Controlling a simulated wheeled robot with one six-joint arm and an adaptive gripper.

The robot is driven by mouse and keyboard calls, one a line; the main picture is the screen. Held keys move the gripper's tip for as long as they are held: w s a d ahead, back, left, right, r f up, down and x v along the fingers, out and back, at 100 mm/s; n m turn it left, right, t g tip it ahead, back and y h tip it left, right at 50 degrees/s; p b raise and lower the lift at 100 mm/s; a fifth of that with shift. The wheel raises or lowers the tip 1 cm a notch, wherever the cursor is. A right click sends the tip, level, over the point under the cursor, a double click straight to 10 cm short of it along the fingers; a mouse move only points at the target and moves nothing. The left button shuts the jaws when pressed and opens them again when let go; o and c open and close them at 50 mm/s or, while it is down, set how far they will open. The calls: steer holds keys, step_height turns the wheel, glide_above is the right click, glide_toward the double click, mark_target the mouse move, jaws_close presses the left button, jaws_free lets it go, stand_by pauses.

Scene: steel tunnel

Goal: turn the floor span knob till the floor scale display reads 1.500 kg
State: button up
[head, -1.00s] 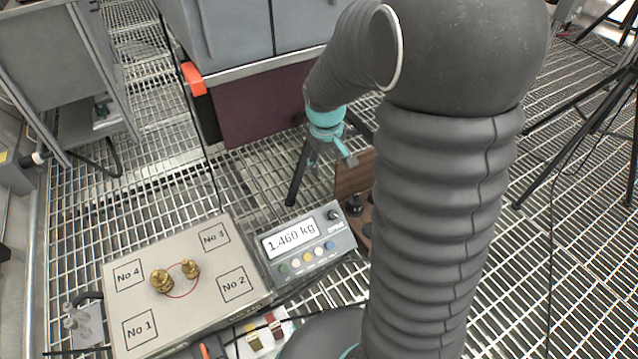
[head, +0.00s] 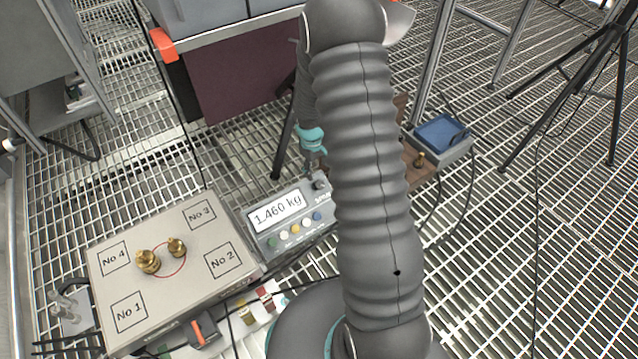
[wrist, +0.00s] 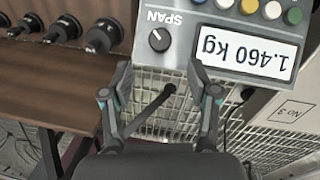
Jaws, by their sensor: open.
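The black span knob (wrist: 159,39), with a white pointer line, sits on the grey indicator box beside the label SPAN. The knob (head: 320,182) also shows at the box's upper right corner in the head view. My gripper (wrist: 158,82) is open and empty, its fingertips apart on either side of the knob's line and short of it in the picture. In the head view my forearm hides part of the box's right side.
Two brass weights (head: 149,261) stand on the scale platform (head: 205,270). Coloured buttons (head: 297,229) line the box below the display.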

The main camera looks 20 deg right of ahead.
mark_target(319, 183)
steer(key=f, duration=0.5)
steer(key=f+b, duration=0.1)
steer(key=f, duration=0.2)
steer(key=shift+w+d+f, duration=0.15)
steer(key=shift+w+d, duration=0.05)
steer(key=shift+d, duration=0.2)
steer(key=shift+c, duration=0.3)
jaws_close()
